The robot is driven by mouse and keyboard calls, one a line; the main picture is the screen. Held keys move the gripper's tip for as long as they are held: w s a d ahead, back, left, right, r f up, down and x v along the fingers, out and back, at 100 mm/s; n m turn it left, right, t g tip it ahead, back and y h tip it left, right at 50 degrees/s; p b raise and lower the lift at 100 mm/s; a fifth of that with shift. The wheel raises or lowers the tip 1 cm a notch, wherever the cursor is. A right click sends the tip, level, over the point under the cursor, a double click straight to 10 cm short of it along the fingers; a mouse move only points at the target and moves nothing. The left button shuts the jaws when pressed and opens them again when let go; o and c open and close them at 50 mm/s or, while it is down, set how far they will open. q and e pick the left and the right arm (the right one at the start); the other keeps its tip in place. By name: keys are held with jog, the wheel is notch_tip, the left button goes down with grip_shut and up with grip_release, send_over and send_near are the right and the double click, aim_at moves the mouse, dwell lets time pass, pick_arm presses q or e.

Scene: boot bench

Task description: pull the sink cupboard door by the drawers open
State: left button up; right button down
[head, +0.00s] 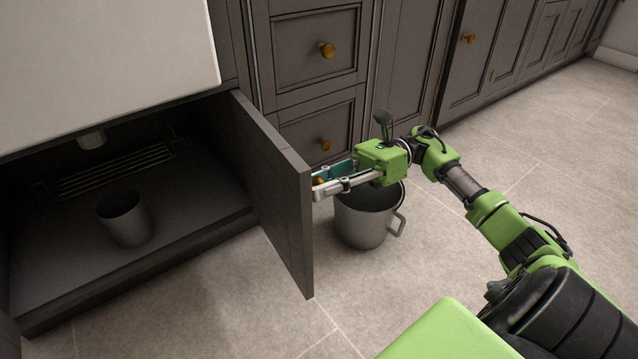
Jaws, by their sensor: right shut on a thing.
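The grey sink cupboard door (276,185) by the drawers stands swung well out from the cupboard, its free edge toward me. Its brass knob (318,181) shows on the outer face, partly hidden by the fingers. My right gripper (322,184) reaches in from the right and is shut on the knob. The dark sink cupboard (185,212) is open to view, with its floor and back visible. My left gripper is not in view.
A grey metal mug-shaped bucket (360,222) stands on the tiled floor below my right gripper. A grey cup-like container (125,218) stands inside the cupboard. Drawers (314,48) with brass knobs are behind the door. The tiled floor (215,300) in front is clear.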

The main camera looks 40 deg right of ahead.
jog(key=shift+w+r, duration=0.1)
jog(key=c, duration=1.7)
grip_release()
jog(key=d, duration=0.4)
jog(key=s+d, duration=0.1)
jog(key=d, duration=0.7)
jog(key=shift+s, duration=0.3)
jog(key=shift+a, duration=0.1)
